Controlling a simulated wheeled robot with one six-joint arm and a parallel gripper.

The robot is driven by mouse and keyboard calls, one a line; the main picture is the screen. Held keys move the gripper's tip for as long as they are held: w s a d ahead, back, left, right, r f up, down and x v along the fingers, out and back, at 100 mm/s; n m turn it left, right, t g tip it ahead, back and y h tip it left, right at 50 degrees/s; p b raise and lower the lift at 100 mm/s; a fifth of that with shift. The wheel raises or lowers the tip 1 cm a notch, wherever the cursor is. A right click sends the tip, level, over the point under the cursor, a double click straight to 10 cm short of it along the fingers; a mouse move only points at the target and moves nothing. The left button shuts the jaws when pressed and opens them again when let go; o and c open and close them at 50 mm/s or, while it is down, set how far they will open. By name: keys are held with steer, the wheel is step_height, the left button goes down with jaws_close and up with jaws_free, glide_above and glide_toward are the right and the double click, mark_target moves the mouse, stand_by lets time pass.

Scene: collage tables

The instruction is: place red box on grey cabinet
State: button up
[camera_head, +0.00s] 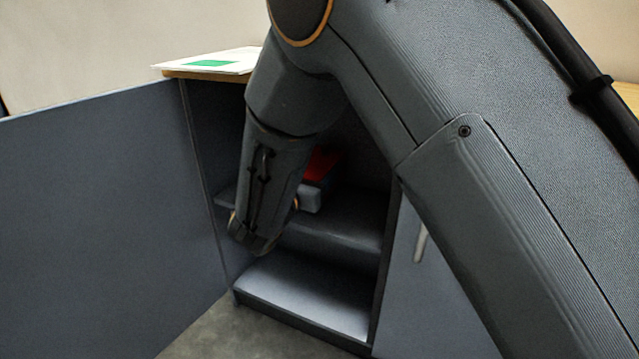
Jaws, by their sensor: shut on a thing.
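The red box (322,164) shows in part behind my arm, inside the open grey cabinet (345,232), at the level of its middle shelf. My gripper (311,198) shows only as a light grey piece at the box's lower edge and is shut on the box. My arm hides the fingertips and the left part of the box. I cannot tell whether the box rests on the shelf or is held just above it.
The cabinet's door (100,200) stands wide open at the left. The bottom compartment (310,292) looks empty. A white sheet with a green patch (212,63) lies on the cabinet top. A closed grey panel with a handle (420,243) is at the right.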

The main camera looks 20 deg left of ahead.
step_height(320, 180, down, 3)
steer(key=shift+f+b, duration=0.2)
steer(key=shift+b, duration=0.35)
steer(key=shift+r, duration=0.1)
steer(key=o, duration=1.2)
steer(key=shift+s, duration=0.25)
steer(key=s+p, duration=0.4)
steer(key=s, duration=0.7)
steer(key=shift+s+a, duration=0.25)
steer(key=shift+a, duration=0.2)
